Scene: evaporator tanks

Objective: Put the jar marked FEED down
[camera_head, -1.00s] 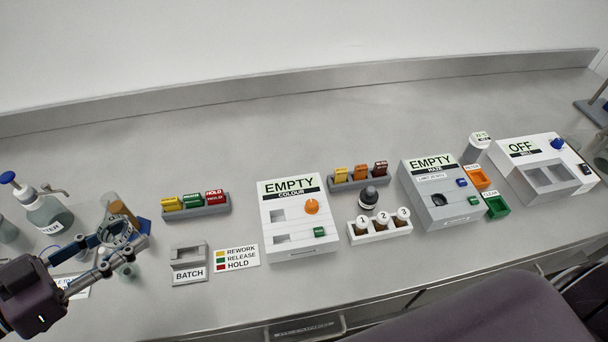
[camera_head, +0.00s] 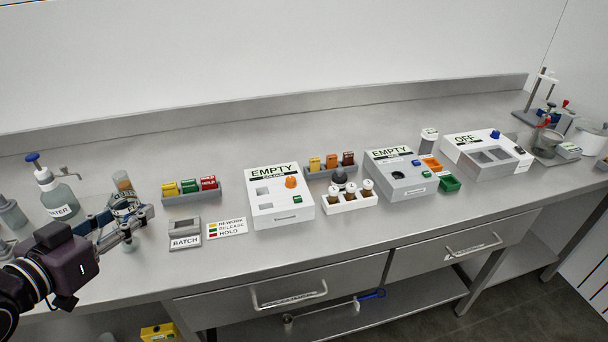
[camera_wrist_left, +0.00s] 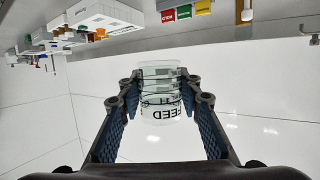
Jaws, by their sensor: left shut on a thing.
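The FEED jar is a clear, glassy jar with black lettering. It shows between the fingers of my left gripper (camera_wrist_left: 160,105) in the left wrist view, where the jar (camera_wrist_left: 160,82) and its word FEED appear upside down. In the head view my left gripper (camera_head: 122,226) is at the left part of the bench, shut on the jar (camera_head: 123,206). The fingers cover part of the jar, and whether its base touches the bench cannot be told. My right gripper is in neither view.
A WATER bottle (camera_head: 57,194) stands left of the jar. A tray of coloured tags (camera_head: 191,197), the BATCH holder (camera_head: 185,234) and the COLOUR box (camera_head: 277,207) lie to the right. Bare bench shows in front of the boxes and behind them.

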